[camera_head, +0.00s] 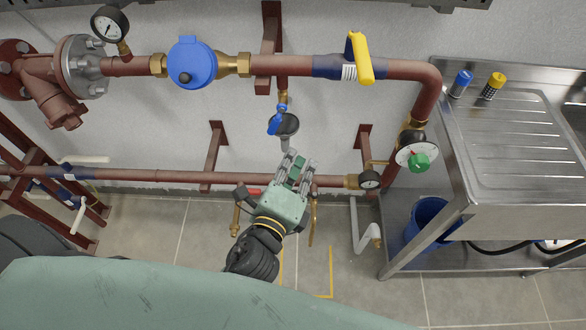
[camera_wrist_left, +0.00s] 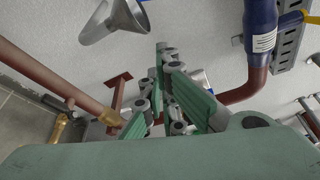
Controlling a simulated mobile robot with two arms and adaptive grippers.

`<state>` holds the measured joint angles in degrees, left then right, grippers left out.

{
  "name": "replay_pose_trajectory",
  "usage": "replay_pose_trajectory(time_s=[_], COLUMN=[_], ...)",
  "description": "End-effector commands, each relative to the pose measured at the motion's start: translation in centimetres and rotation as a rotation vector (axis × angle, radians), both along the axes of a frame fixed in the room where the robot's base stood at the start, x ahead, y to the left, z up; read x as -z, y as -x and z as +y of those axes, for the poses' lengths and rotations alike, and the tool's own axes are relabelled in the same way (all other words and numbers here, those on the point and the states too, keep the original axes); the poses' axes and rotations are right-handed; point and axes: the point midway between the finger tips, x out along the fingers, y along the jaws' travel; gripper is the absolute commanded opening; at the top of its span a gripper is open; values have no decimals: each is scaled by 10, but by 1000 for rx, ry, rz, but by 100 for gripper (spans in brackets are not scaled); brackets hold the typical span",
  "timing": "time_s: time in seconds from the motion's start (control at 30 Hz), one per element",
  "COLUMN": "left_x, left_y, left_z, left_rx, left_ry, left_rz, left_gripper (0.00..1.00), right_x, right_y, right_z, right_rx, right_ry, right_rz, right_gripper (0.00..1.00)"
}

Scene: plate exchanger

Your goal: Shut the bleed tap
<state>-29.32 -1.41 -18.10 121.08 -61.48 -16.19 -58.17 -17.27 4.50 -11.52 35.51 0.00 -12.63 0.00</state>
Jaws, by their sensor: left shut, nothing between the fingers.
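A small tap with a blue handle (camera_head: 275,122) and a dark round body hangs on a brass stub under the upper pipe. I cannot tell for sure that it is the bleed tap. A grey spout shows just below it. My left gripper (camera_head: 293,162) is shut and empty, just below that spout in the head view and in front of the lower pipe. In the left wrist view the shut green-padded fingers (camera_wrist_left: 166,75) are close together, with a grey metal funnel (camera_wrist_left: 118,18) at upper left, apart from them. My right gripper is not in view.
The upper pipe (camera_head: 285,65) carries a blue meter (camera_head: 191,63) and a yellow lever (camera_head: 360,58). The lower pipe (camera_head: 150,174) has a red-handled tap (camera_head: 248,192) left of my gripper. A steel sink bench (camera_head: 455,190) with a blue bucket (camera_head: 425,222) stands at right.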

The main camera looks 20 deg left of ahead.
Motion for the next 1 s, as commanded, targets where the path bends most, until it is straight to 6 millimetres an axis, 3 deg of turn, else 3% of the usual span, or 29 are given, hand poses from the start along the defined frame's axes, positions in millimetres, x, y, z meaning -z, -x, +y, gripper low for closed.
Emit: replay_pose_trajectory(time_s=[0.27, 0.5, 1.0], left_x=[3, -7, -8], left_y=[-53, -39, -38], left_z=[-2, 29, 34], left_rx=[1, 1, 1], left_ry=[0, 0, 0], left_rz=[-2, 1, 1], left_gripper=[0, 0, 0], right_x=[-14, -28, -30], right_y=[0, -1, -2], right_z=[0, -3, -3], right_rx=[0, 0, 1], right_ry=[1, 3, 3], right_rz=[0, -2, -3], right_gripper=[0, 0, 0])
